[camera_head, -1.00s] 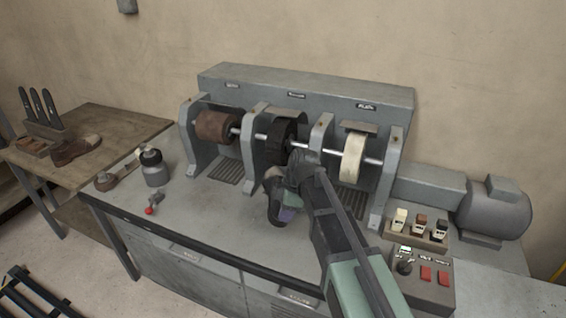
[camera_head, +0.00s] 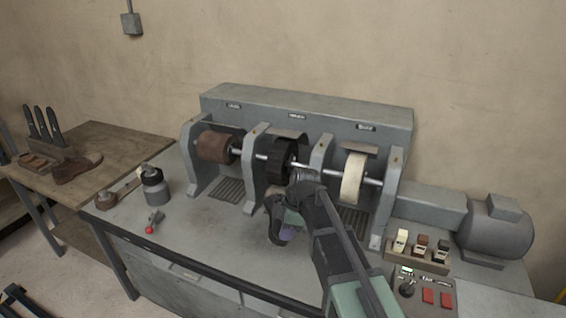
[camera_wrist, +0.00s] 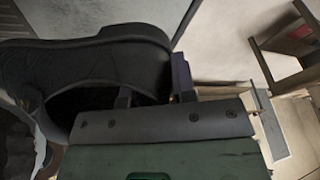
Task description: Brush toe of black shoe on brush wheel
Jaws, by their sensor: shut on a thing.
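My gripper (camera_wrist: 155,97) is shut on the black shoe (camera_wrist: 95,62), which fills the left of the wrist view with its opening toward the gripper. In the head view the shoe (camera_head: 284,227) shows below and left of my wrist, partly hidden by it. The black brush wheel (camera_head: 281,160) sits on the shaft in the middle bay of the machine, behind and above the shoe.
A brown wheel (camera_head: 215,147) is left and a white wheel (camera_head: 353,177) right on the same shaft. Grey uprights (camera_head: 254,165) stand between them. A control box (camera_head: 424,295) stands at the right front.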

